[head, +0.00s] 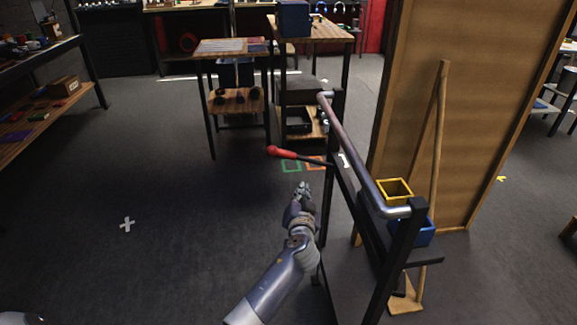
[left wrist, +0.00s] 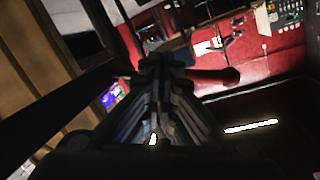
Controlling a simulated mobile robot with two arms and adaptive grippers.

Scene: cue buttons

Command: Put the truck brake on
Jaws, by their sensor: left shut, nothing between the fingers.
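The truck (head: 365,160) is a dark frame with a silver push bar along its top. Its brake lever is a dark rod with a red grip (head: 281,152), sticking out to the left of the frame, roughly level. My left gripper (head: 303,187) is shut and empty, below and slightly right of the red grip in the head view, apart from it in the picture. In the left wrist view the shut fingers (left wrist: 155,70) point ahead, and the dark red grip (left wrist: 222,77) shows just beyond them to the right. My right gripper is not in view.
A yellow bin (head: 395,189) and a blue bin (head: 424,233) sit on the truck. A tall wooden panel (head: 480,110) stands behind it on the right. Workbenches (head: 228,47) stand ahead. Open floor (head: 90,190) lies to the left.

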